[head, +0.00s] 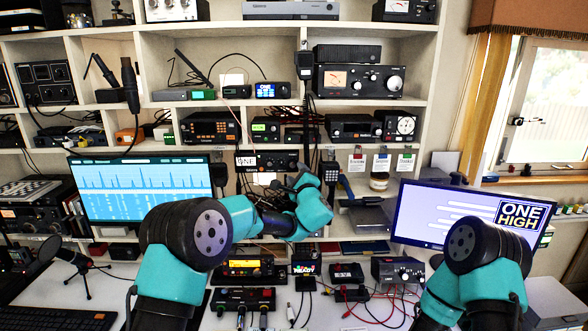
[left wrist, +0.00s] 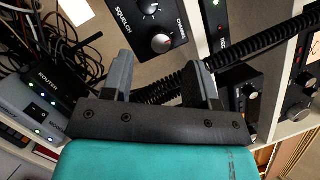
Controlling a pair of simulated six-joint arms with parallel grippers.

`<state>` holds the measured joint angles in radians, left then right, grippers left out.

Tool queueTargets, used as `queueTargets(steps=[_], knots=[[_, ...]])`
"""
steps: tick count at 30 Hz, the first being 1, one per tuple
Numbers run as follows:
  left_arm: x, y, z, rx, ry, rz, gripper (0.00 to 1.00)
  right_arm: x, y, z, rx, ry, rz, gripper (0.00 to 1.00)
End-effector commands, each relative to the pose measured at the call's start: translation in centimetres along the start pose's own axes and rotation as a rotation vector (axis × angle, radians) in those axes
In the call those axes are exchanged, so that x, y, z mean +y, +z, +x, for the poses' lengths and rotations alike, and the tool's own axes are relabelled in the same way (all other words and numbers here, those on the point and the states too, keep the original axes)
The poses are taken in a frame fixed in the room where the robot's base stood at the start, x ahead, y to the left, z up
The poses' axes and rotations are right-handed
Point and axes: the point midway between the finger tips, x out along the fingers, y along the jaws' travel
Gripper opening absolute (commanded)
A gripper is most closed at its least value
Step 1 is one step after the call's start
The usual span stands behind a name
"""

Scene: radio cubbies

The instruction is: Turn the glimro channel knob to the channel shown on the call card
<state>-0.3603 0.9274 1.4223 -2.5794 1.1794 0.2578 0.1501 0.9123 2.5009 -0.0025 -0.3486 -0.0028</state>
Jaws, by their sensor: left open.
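A black radio (head: 267,160) with a lit panel is in the middle cubby in the head view. In the left wrist view, a black radio face (left wrist: 125,30) shows the words SQUELCH and CHANNEL. The right monitor (head: 470,215) reads ONE HIGH. My right gripper is out of view.
A coiled black cord (left wrist: 240,60) runs behind and between my left fingers. A router box (left wrist: 60,75) and loose cables lie at the left of that view. Other radios (head: 358,80) fill the shelves. Below, the desk holds several devices (head: 398,270) and red cables.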

Motion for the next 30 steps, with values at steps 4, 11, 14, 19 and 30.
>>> queueTargets(steps=[4, 11, 14, 19, 30], knots=[[0.0, 0.0, 2.0, -0.002, 0.0, 0.0, 0.54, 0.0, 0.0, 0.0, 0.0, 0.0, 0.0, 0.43], [0.0, 0.0, 3.8, 0.0, 0.0, 0.001, 0.54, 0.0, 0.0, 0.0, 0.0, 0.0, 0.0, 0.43], [0.0, 0.0, 4.1, -0.001, -0.001, 0.001, 0.54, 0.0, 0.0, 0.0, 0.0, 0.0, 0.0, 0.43], [0.0, 0.0, 4.1, 0.0, -0.001, 0.001, 0.54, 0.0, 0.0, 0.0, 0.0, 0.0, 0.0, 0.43], [0.0, 0.0, 4.1, 0.0, -0.001, 0.0, 0.26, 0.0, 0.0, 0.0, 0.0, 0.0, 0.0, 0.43]])
